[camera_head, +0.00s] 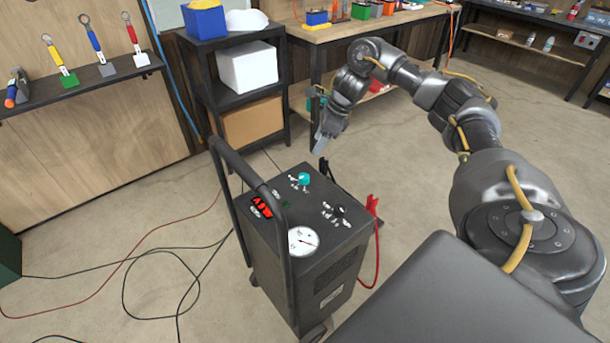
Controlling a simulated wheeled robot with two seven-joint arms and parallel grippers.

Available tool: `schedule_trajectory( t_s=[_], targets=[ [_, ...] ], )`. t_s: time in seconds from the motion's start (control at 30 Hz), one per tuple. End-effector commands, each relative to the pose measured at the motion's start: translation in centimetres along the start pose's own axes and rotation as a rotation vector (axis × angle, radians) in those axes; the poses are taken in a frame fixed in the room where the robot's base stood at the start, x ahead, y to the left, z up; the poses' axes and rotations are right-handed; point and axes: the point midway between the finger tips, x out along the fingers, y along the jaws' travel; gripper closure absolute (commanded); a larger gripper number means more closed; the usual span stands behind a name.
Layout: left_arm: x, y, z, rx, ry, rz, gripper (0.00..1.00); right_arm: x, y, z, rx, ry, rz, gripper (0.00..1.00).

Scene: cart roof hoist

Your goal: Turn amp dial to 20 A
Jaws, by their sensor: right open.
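The black charger cart (315,275) stands on the floor in the middle of the view. Its sloped top carries a teal knob (304,179) at the back and a black knob (340,211) at the right, each with white markings around it. The markings are too small to read, so I cannot tell which knob is the amp dial or its setting. My right gripper (319,142) is open and empty, pointing down behind and above the teal knob, apart from it. My left gripper is not in view.
The cart has a red display (262,205), a round white gauge (303,241) and a tall black handle (246,163). A red clamp (372,204) hangs at its right side. A black shelf (233,95) and workbench (318,36) stand behind. Cables (165,252) lie on the left floor.

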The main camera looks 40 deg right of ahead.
Motion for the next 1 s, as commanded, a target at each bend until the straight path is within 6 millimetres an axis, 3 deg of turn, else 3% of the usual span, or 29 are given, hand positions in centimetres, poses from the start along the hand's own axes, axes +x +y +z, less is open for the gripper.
schedule_trajectory(
  t_s=[0.03,0.2,0.57,0.7,1.0],
  targets=[
    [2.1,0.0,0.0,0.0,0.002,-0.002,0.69,2.2,0.0,-0.9,0.0,-0.001,-0.001,0.45],
    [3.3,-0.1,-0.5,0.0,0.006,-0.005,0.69,3.7,0.0,-1.5,0.0,-0.001,-0.001,0.45],
    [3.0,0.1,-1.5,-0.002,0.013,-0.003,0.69,4.8,0.0,-1.6,0.0,0.0,0.001,0.45],
    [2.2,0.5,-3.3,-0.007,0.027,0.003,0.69,7.0,0.1,-1.7,0.0,0.0,0.004,0.45],
    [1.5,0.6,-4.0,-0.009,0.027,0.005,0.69,12.2,0.1,-1.6,0.001,0.001,0.002,0.45]
  ],
)
